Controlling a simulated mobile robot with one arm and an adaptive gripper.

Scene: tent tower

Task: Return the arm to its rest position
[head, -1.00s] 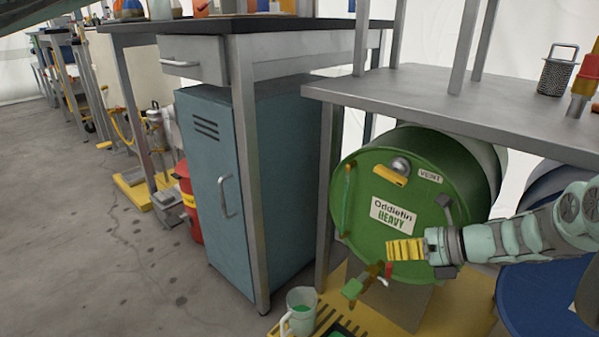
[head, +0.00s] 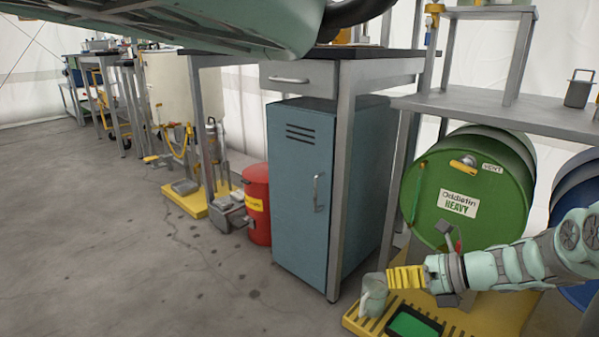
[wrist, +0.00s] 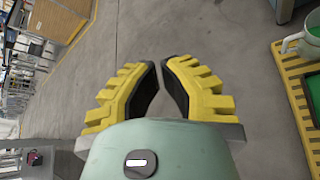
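My gripper (head: 392,278) shows at the lower right in the head view, its yellow ribbed fingers pointing left. In the wrist view my gripper (wrist: 161,64) has its two fingers angled toward each other with a narrow gap at the tips; only floor shows between them, so it is empty. In the head view a pale cup (head: 374,298) appears just left of the fingertips. In the wrist view the cup (wrist: 312,42) is off to the right, apart from the fingers. My arm extends in from the right, in front of the green drum (head: 468,190).
A yellow spill tray (head: 490,318) with a green inset lies below the arm. A steel shelf (head: 480,108) stands above the drum. A blue cabinet (head: 298,190) and red canister (head: 257,203) stand left. The grey floor at left is clear.

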